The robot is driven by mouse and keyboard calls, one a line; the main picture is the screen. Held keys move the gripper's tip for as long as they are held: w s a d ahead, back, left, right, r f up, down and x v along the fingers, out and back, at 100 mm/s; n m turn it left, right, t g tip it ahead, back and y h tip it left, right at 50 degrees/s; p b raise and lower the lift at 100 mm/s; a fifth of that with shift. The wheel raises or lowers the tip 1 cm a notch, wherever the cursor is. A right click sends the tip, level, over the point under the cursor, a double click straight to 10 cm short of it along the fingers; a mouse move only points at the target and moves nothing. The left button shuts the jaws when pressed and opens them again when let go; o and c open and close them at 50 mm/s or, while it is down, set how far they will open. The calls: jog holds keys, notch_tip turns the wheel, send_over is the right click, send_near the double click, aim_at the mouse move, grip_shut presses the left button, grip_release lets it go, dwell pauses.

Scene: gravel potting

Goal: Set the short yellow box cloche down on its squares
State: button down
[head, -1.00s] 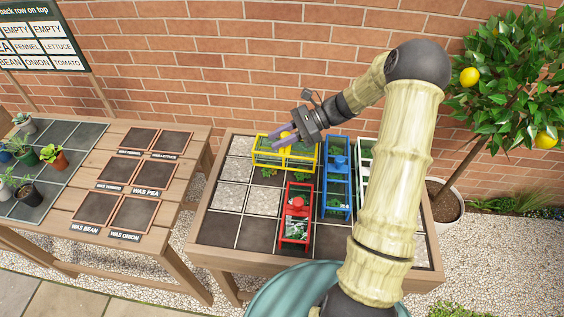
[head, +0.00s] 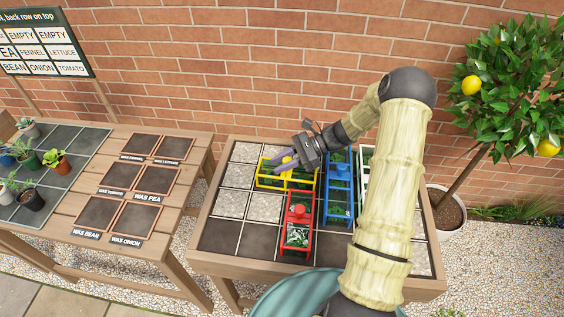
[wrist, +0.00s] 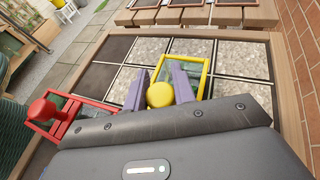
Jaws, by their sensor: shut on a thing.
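The short yellow box cloche (head: 287,186) has a yellow frame, clear panes and a round yellow knob. It is at the back middle of the planting table, left of the blue cloche and behind the red one. My gripper (head: 281,164) is shut on its knob, which shows between the two purple fingers in the wrist view (wrist: 160,95). The cloche looks level and low, around green plants. I cannot tell whether its lower edge touches the squares, as my gripper hides part of it.
The red cloche (head: 298,222) stands just in front, and the tall blue cloche (head: 339,190) close on the right. A white-framed cloche (head: 364,165) is partly behind my arm. Pale gravel squares (head: 236,175) lie open on the left. Another wooden table (head: 172,200) stands further left.

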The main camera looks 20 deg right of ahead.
jog(key=c, duration=1.1)
grip_release()
jog(key=shift+c, duration=0.2)
jog(key=v, duration=1.2)
jog(key=shift+b, duration=0.45)
